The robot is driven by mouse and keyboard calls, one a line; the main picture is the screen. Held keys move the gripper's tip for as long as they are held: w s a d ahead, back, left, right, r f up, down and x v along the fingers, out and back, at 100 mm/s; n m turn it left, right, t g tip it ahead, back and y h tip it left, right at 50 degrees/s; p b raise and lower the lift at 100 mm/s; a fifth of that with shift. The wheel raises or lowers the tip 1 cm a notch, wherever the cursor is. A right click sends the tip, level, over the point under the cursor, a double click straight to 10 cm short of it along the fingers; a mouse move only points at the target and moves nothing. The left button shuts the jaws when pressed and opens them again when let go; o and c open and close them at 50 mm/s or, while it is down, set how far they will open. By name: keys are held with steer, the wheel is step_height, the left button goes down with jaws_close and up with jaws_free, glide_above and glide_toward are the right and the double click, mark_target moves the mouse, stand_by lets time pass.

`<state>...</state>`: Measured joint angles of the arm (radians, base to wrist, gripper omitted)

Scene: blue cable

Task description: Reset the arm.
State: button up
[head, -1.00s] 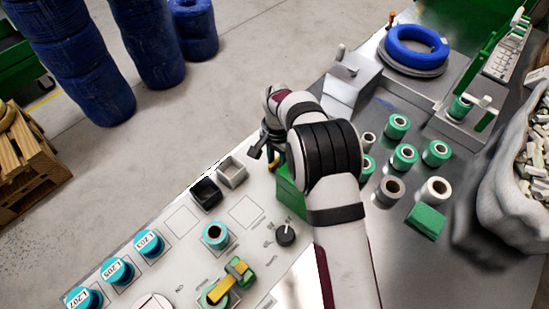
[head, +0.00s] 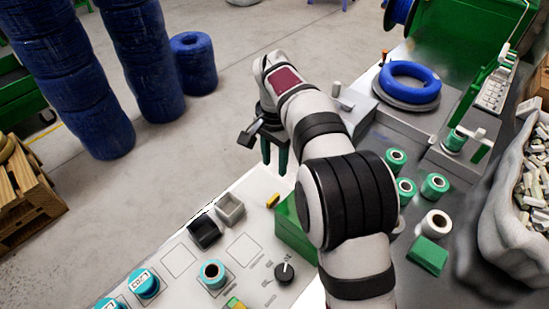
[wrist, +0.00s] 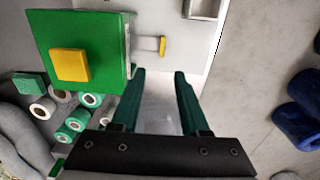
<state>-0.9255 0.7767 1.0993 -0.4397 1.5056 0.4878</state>
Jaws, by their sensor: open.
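My gripper (head: 274,158) hangs over the far edge of the white panel in the head view, its green fingers pointing down. The wrist view shows its two fingers (wrist: 158,98) apart with nothing between them. A blue cable coil (head: 410,82) lies on a grey round base at the back right, apart from my gripper. My arm reaches up across the middle of the head view and hides part of the bench.
A green box (wrist: 85,50) with a yellow button stands beside my gripper. Green and white spools (head: 435,185) stand on the grey bench at right. A white sack (head: 500,190) of pieces is at far right. Blue stacks (head: 195,65) stand on open floor.

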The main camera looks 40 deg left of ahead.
steer(key=shift+r, duration=0.35)
